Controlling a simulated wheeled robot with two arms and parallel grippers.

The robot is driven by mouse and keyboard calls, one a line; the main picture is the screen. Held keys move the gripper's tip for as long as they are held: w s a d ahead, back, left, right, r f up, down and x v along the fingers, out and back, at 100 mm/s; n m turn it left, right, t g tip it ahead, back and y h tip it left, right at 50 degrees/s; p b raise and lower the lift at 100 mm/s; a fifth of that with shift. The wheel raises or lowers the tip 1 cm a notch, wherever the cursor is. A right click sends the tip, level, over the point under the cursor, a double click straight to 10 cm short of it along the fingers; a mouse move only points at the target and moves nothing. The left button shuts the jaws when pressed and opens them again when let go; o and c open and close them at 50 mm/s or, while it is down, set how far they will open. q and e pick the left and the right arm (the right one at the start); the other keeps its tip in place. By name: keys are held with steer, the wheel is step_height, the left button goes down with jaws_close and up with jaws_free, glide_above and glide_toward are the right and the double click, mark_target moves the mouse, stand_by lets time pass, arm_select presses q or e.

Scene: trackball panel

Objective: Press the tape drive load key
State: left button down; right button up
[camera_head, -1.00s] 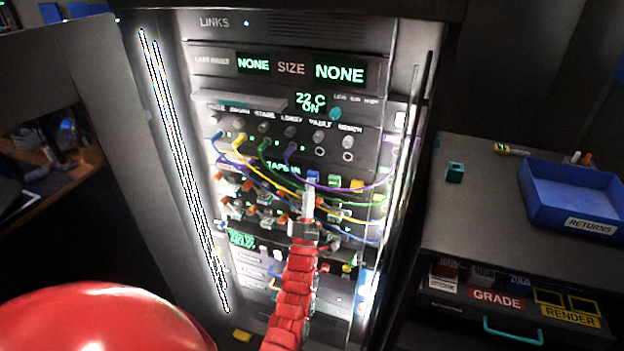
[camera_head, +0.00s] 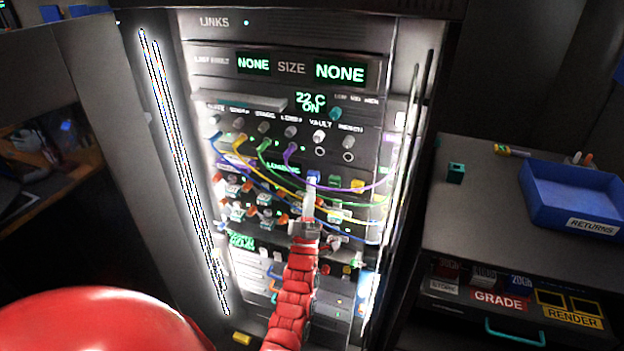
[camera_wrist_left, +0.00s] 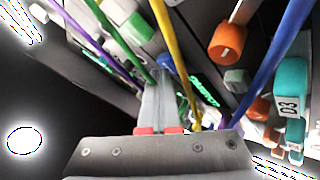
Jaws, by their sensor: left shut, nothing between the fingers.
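The tape drive is a row in the rack with a green display (camera_head: 284,166) that seems to read "LOADING". Below its right end is a blue key (camera_head: 313,177), with a green key (camera_head: 335,181) and a yellow key (camera_head: 357,186) to its right. I cannot read the key labels. My left gripper (camera_head: 310,194) is shut and empty, its tips at the blue key and seemingly touching it. In the left wrist view the closed fingers (camera_wrist_left: 160,82) reach toward the blue key (camera_wrist_left: 167,64), partly hidden behind them. My right gripper is not in view.
Purple, green, yellow and blue cables (camera_head: 262,178) hang across the rack front around my left gripper.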

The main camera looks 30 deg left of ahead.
arm_select(q)
steer(key=shift+s+d, duration=0.2)
steer(key=shift+s, duration=0.6)
steer(key=s, duration=0.2)
steer(key=s+d, duration=0.1)
steer(key=s, duration=0.1)
steer(key=shift+s, duration=0.4)
steer(key=shift+d, duration=0.1)
stand_by(0.4)
